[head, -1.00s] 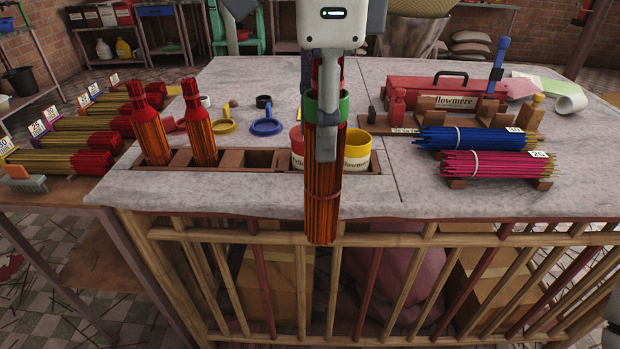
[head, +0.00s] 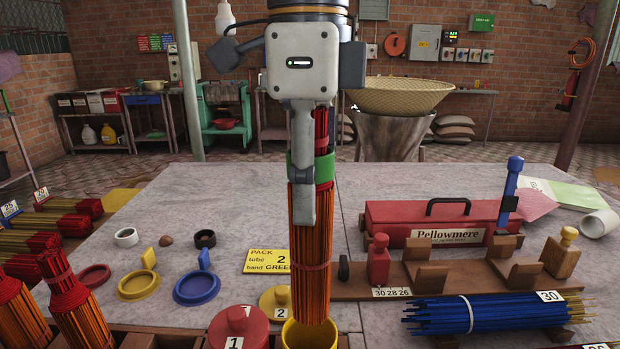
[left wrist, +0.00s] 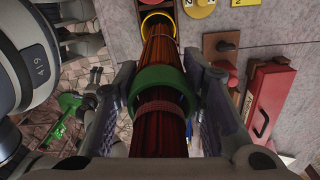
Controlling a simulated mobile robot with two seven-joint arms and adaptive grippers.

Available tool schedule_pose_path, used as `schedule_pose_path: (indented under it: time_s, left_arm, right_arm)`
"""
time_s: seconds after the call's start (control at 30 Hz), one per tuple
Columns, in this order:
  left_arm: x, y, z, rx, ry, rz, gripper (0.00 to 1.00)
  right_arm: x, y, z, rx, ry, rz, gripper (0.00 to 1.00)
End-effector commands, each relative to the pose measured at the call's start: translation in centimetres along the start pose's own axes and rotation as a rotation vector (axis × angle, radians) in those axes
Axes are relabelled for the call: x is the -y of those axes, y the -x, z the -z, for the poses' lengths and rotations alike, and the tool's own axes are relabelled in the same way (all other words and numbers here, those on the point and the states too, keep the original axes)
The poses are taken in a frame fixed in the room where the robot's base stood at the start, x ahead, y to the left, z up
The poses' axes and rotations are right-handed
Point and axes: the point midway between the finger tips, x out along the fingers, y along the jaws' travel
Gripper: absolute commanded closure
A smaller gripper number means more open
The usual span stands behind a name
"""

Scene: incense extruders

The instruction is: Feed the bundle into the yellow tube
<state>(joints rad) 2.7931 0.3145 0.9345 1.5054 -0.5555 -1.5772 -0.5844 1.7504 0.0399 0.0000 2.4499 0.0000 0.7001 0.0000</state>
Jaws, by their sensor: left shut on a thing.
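My left gripper (head: 302,180) is shut on a bundle of orange-red sticks (head: 310,240) with a green band (head: 324,168) near its top. The bundle hangs upright. The yellow tube (head: 310,335) shows at the bottom edge of the head view, with the bundle's lower end in front of or at its mouth. In the left wrist view the bundle (left wrist: 163,75) runs between the fingers toward the yellow tube's rim (left wrist: 158,20), its far end over or inside the ring; I cannot tell how deep.
A red lid marked 1 (head: 238,325) lies left of the tube, and a yellow lid marked 2 (head: 278,302) behind it. A yellow card (head: 268,262) reads tube 2, band GREEN. Blue sticks (head: 490,313) and a red toolbox (head: 440,222) are on the right. Other orange bundles (head: 75,300) stand left.

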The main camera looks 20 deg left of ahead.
Motion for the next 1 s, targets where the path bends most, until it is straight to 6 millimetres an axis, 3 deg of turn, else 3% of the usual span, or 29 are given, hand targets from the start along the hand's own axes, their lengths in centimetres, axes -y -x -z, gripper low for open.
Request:
schedule_pose_path:
  time_s: [0.7, 1.0]
  left_arm:
    - [0.0, -5.3, 0.0, 0.001, 0.0, 0.0, 1.0]
    - [0.0, -6.3, 0.0, -0.001, 0.001, 0.0, 1.0]
  right_arm:
    - [0.0, 0.0, 0.0, 0.001, 0.0, 0.0, 0.0]
    - [0.0, 0.0, 0.0, 0.0, 0.0, 0.0, 0.0]
